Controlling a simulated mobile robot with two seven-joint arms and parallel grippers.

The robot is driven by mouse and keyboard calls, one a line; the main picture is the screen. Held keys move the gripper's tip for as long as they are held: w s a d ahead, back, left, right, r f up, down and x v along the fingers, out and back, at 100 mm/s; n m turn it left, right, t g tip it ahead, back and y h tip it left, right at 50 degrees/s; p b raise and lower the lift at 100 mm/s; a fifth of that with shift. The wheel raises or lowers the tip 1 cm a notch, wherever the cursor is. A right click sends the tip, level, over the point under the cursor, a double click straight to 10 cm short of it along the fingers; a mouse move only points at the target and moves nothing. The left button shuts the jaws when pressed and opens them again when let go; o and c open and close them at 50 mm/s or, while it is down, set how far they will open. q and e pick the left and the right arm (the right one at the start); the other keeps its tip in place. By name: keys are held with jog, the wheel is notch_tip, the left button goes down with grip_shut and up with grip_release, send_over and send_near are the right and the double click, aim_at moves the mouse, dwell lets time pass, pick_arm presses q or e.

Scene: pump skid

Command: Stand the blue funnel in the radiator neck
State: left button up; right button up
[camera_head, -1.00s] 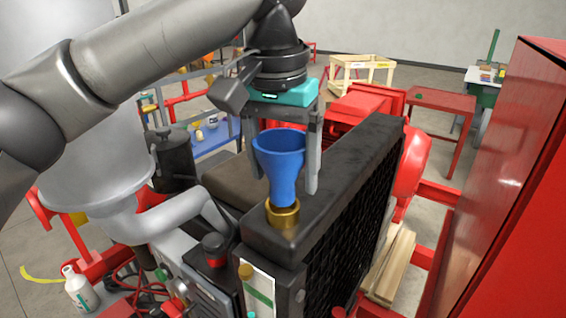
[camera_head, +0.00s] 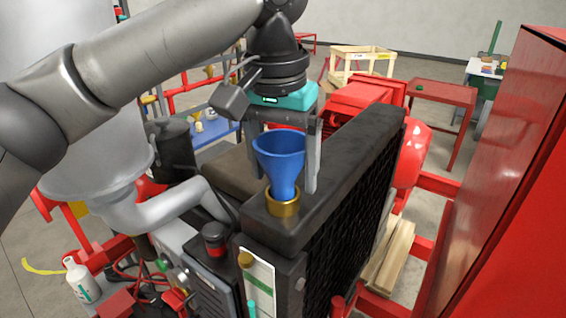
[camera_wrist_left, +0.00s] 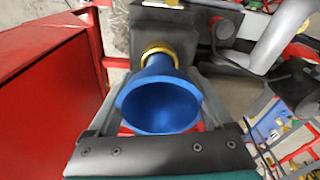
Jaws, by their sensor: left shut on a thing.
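The blue funnel (camera_head: 280,160) is upright over the radiator (camera_head: 345,165), its wide mouth up. Its narrow end is inside the brass ring of the radiator neck (camera_head: 283,208); how deep the spout reaches is hidden. My left gripper (camera_head: 284,170) points down from above, its fingers on either side of the funnel, shut on it. In the left wrist view the funnel's bowl (camera_wrist_left: 160,104) fills the space between the fingers, and the brass neck (camera_wrist_left: 158,50) shows around the narrow end. My right gripper is in neither view.
A tall red panel (camera_head: 500,170) stands to the right. A dark cylinder (camera_head: 172,150) and a silver pipe (camera_head: 165,212) are left of the radiator. A white bottle (camera_head: 80,280) is at lower left. A red table (camera_head: 440,95) stands behind.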

pick_arm(q)
jog(key=shift+f, duration=0.2)
jog(key=o, duration=1.3)
jog(key=shift+r, duration=0.1)
jog(key=r, duration=0.5)
jog(key=s+r, duration=0.1)
jog(key=r, duration=0.9)
jog(key=shift+s+a+p, duration=0.3)
jog(key=shift+s+a, duration=0.05)
jog(key=shift+a, duration=0.05)
